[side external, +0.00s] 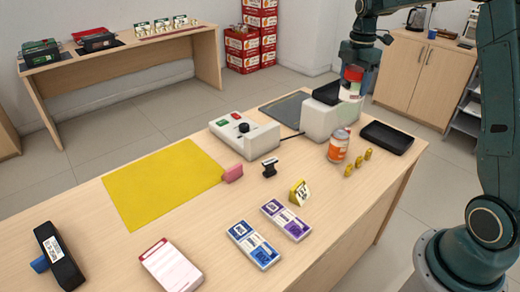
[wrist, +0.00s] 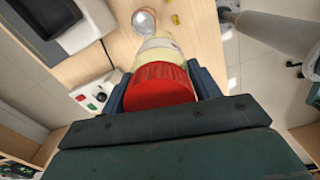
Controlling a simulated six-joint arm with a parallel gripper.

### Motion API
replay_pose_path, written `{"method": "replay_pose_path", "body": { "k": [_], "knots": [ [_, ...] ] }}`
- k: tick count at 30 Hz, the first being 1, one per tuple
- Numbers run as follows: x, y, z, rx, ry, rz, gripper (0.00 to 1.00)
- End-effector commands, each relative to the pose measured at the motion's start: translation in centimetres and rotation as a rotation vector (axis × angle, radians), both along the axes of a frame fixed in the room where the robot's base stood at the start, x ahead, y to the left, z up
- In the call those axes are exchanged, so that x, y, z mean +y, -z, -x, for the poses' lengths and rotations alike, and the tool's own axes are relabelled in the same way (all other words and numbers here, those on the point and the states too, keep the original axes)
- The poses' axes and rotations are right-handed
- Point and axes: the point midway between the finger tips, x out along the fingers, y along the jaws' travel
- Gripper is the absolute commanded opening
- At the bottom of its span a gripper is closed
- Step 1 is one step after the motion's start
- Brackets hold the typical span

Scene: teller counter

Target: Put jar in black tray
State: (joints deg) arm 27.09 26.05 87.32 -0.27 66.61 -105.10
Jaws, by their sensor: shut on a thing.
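The jar has a red lid (wrist: 163,85) and a pale body (wrist: 158,45). It also shows in the side view (side external: 350,91), held up in front of the white machine. My gripper (side external: 356,76) is shut around the jar near its lid; a finger shows on each side of it in the wrist view. The black tray (side external: 387,138) lies empty on the counter near its right end, to the right of and below the held jar. I cannot make out this tray in the wrist view.
An orange-labelled can (side external: 338,147) stands left of the tray, with several yellow pieces (side external: 359,162) between them. The white machine (side external: 325,122) with a black top stands behind the can. A white control box (side external: 244,134) is further left. The counter's right edge is close to the tray.

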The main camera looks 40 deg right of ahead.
Motion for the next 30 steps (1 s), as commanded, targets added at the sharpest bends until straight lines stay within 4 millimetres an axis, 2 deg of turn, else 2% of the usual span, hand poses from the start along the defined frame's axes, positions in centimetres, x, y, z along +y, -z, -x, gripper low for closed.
{"method": "replay_pose_path", "body": {
  "k": [3,14,23,30],
  "knots": [
    [-3.3,-0.2,-0.6,-0.002,0.061,0.0,0.31],
    [-12.4,-0.5,-0.6,-0.002,0.229,0.0,0.31],
    [-19.9,-0.3,1.3,-0.001,0.369,0.001,0.31],
    [-25.3,0.1,4.0,0.0,0.479,0.001,0.31]
  ]
}}
